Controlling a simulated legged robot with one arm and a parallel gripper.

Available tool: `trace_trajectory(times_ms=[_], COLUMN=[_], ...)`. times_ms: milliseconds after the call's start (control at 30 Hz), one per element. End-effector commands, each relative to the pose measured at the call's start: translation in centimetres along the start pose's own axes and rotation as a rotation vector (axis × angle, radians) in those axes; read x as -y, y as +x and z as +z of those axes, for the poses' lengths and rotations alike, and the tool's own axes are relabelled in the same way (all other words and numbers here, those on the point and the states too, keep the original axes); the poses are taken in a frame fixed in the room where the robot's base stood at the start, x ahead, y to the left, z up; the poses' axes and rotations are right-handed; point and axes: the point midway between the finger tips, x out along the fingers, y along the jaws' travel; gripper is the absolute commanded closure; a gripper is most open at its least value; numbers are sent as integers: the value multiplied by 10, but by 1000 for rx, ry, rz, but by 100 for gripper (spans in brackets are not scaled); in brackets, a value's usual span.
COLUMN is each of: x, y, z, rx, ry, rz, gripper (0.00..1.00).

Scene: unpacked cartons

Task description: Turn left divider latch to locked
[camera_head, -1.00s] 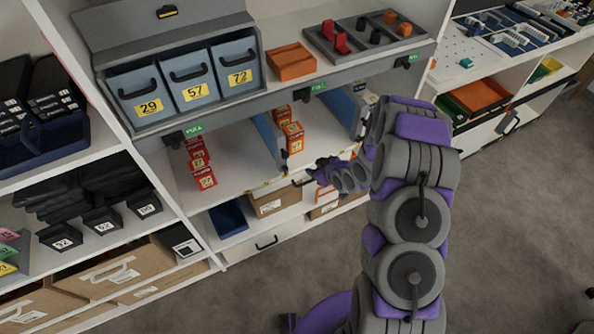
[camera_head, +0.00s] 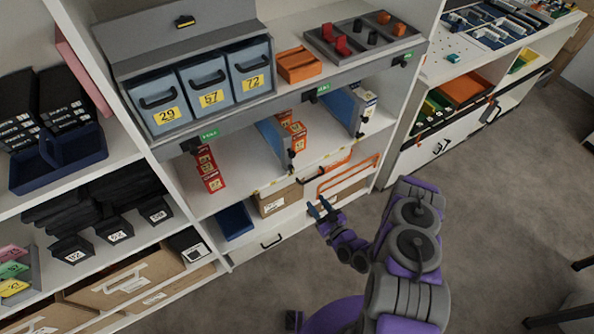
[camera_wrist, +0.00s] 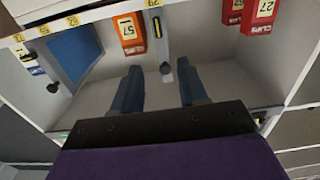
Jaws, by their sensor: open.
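The left divider (camera_head: 273,134) is a blue-grey upright panel on the middle shelf, between red cartons and orange cartons. Its small dark latch (camera_head: 291,156) hangs at its front edge. My gripper (camera_head: 320,207) is open and empty, below and in front of the shelf.
A right divider (camera_head: 341,108) stands beside small cartons. Red cartons (camera_head: 209,168) and orange cartons (camera_head: 296,134) flank the left divider. Grey-blue bins (camera_head: 208,82) sit above. An orange wire frame (camera_head: 348,176) and a brown carton (camera_head: 278,201) are below.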

Motion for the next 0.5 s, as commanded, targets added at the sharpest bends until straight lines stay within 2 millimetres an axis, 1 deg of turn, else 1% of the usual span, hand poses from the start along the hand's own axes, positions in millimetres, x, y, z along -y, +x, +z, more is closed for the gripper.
trace_trajectory(times_ms=[67,167,267,500], x=[0,-2,-3,1], y=[1,9,20,57], z=[0,0,0,1], rx=[-6,-7,-9,-5], ry=[2,0,1,0], rz=[1,1,-1,-2], gripper=[57,57,57,57])
